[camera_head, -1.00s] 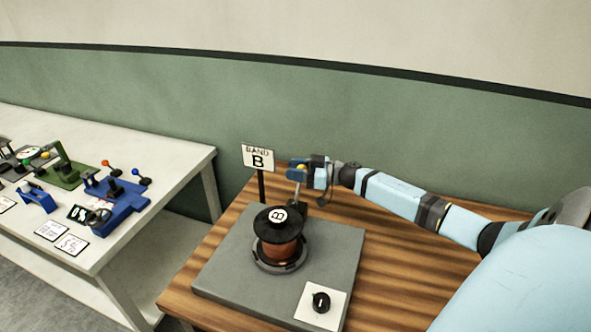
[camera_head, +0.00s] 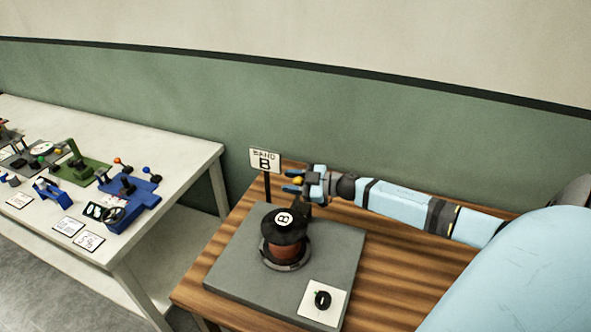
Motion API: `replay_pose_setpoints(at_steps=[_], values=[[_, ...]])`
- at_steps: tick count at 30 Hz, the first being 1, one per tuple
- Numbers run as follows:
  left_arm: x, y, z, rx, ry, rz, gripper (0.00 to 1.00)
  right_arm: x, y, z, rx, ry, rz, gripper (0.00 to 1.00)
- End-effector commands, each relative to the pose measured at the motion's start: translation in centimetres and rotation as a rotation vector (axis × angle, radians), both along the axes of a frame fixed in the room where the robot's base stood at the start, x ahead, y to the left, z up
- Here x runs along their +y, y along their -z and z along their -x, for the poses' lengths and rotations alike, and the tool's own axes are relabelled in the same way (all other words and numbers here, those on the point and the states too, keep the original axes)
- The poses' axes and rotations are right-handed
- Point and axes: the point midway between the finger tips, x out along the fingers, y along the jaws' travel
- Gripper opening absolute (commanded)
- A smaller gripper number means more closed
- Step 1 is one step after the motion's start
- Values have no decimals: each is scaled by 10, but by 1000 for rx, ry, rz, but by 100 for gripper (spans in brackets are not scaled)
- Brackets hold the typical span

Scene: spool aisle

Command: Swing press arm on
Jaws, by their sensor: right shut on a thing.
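The spool (camera_head: 283,250) with copper-coloured winding stands upright on a grey base plate (camera_head: 235,275). A black disc marked B (camera_head: 284,220) covers its top. My right gripper (camera_head: 297,183) is shut on the yellow knob (camera_head: 298,181) of the press arm, behind and above the spool. The dark pivot part of the press arm (camera_head: 304,210) shows below the gripper, just behind the disc. Most of the press arm is hidden by the gripper and the disc. My left gripper is not in view.
A sign reading BAND B (camera_head: 265,160) stands on a post just left of my right gripper. A black dial (camera_head: 322,300) on a white plate sits at the front right of the base. The white table (camera_head: 175,170) at left holds several coloured fixtures and cards.

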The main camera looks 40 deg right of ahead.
Motion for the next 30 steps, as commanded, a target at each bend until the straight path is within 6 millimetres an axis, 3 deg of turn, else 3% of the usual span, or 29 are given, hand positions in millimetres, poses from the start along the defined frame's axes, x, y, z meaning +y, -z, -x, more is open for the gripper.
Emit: replay_pose_setpoints(at_steps=[9, 23, 24, 27, 30], values=[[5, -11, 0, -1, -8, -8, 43, 16, -3, 8, -58, 2, 107, 0], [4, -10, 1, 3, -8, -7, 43, 19, -2, 10, -66, 2, 123, 0], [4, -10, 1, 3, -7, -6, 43, 19, -2, 10, -66, 2, 123, 39], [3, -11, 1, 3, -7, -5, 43, 20, -1, 10, -64, 1, 122, 58], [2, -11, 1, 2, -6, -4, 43, 20, -1, 10, -65, 1, 120, 58]])
